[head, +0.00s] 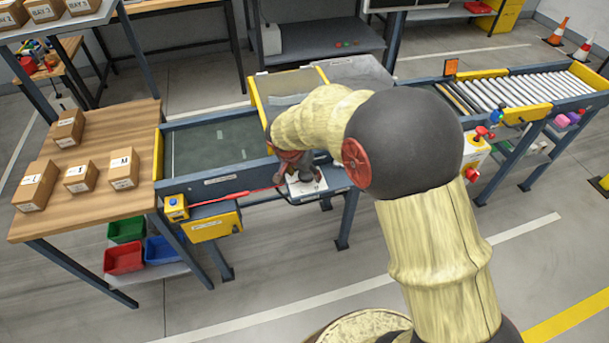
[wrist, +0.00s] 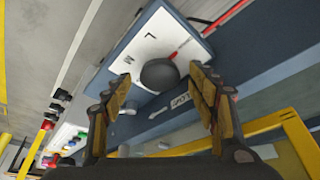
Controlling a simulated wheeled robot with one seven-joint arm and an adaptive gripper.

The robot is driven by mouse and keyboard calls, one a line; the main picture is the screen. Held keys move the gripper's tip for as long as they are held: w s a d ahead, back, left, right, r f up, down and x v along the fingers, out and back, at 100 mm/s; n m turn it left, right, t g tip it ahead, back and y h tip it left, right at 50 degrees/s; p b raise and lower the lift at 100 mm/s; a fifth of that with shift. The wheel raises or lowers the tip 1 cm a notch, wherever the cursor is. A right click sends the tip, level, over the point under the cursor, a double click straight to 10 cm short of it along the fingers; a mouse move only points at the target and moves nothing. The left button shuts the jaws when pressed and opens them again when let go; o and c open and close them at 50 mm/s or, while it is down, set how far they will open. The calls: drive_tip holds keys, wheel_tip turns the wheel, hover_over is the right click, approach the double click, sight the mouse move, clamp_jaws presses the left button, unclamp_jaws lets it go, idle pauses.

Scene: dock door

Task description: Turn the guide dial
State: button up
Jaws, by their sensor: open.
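The guide dial (wrist: 159,75) is a dark round knob on a white plate with letters; M and L can be read in the wrist view. A red line on the plate runs out from the knob. My gripper (wrist: 165,87) is open, with one yellow-padded finger on each side of the knob. I cannot tell whether the fingers touch it. In the head view my gripper (head: 300,178) is over the white dial plate (head: 306,196) at the conveyor's front edge, and my arm and gripper hide the knob.
A wooden table (head: 100,205) with several cardboard boxes stands at the left of the conveyor belt (head: 222,145). A yellow button box (head: 175,207) sits on the front rail. A roller conveyor (head: 510,95) runs off at the right. The floor in front is clear.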

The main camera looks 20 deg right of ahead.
drive_tip(key=shift+f, duration=0.1)
drive_tip(key=shift+c, duration=1.2)
drive_tip(key=c, duration=0.9)
